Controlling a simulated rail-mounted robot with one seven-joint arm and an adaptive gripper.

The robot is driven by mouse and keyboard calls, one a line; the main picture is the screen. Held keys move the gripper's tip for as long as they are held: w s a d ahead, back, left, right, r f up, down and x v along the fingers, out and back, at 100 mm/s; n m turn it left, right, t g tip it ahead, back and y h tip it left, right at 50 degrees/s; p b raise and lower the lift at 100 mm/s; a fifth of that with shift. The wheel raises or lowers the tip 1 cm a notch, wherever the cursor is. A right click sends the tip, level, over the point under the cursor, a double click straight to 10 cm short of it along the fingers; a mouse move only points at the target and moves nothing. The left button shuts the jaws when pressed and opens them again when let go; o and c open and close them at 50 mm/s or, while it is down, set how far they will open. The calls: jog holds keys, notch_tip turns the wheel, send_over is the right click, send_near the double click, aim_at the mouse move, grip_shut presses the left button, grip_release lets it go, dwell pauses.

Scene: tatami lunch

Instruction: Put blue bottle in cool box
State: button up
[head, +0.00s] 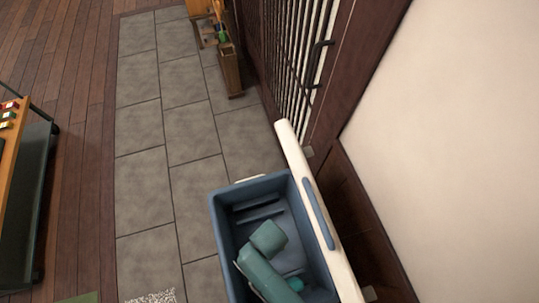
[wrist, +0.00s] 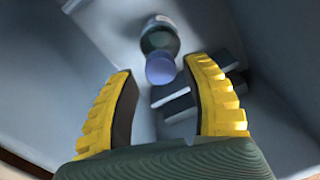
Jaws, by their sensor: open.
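The cool box (head: 217,226) is a blue open-topped box in the head view, with its white lid (head: 300,190) swung open on the right side. My teal arm reaches down into it, and my gripper is hidden there. In the wrist view my gripper (wrist: 159,68) has its two yellow fingers spread apart inside the box. The bottle (wrist: 160,38), with a rounded blue end (wrist: 160,69) towards me, is just beyond and between the fingertips. It appears inside the box, and I see no finger touching it. Whether it rests on the floor is unclear.
Dark slats (wrist: 190,95) lie on the box's inner surface beside the bottle. The box walls are close around my gripper. Grey floor tiles (head: 140,185) are clear on the left.

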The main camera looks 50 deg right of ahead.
notch_tip(320, 180, up, 5)
jog(key=shift+f+p, duration=0.2)
jog(key=shift+p, duration=0.4)
